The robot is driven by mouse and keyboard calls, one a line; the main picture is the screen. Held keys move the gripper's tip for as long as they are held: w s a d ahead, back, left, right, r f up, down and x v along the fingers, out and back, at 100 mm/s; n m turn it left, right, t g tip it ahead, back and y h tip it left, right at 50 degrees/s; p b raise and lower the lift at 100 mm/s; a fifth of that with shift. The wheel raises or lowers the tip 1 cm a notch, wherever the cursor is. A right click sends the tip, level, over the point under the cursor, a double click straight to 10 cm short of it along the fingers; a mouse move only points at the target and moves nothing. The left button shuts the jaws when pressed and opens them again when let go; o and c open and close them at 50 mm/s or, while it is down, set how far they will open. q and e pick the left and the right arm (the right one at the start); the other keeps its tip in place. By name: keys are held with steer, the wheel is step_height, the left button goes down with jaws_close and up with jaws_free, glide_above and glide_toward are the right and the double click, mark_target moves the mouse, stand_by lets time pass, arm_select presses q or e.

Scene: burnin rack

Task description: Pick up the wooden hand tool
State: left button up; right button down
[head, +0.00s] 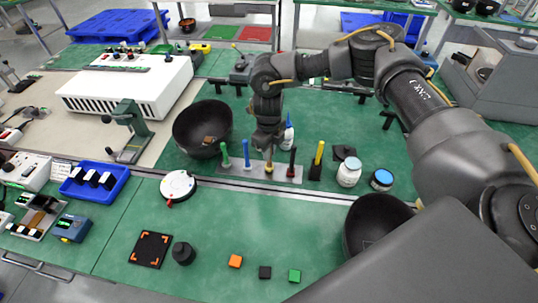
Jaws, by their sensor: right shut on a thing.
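A grey rack (259,173) stands near the middle of the green bench with several upright hand tools in a row. The wooden hand tool (269,167) is in the middle of the row, and its top meets my right gripper (268,150). My right gripper points down from above and is shut on the wooden tool, which stands upright at the rack. The jaws are small and partly hide the tool's top. My left gripper is not in view.
A green tool (225,154) and a blue tool (246,153) stand left of the gripper; a dark red-and-black one (291,161) and a yellow one (318,154) stand right. Black bowls (203,128) and white jars (349,172) are nearby. The front bench has free room.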

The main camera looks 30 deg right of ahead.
step_height(320, 180, up, 3)
steer(key=shift+s+a+f+b, duration=0.15)
steer(key=shift+f+b, duration=0.05)
steer(key=shift+b, duration=0.5)
steer(key=s+a+r+b, duration=0.1)
steer(key=s+a+r, duration=0.1)
steer(key=s+r, duration=0.2)
steer(key=s+a+r+b, duration=0.2)
steer(key=s+r, duration=0.3)
steer(key=s, duration=0.3)
steer(key=shift+s+a+r, duration=0.25)
steer(key=shift+a+r, duration=0.05)
steer(key=shift+a, duration=0.45)
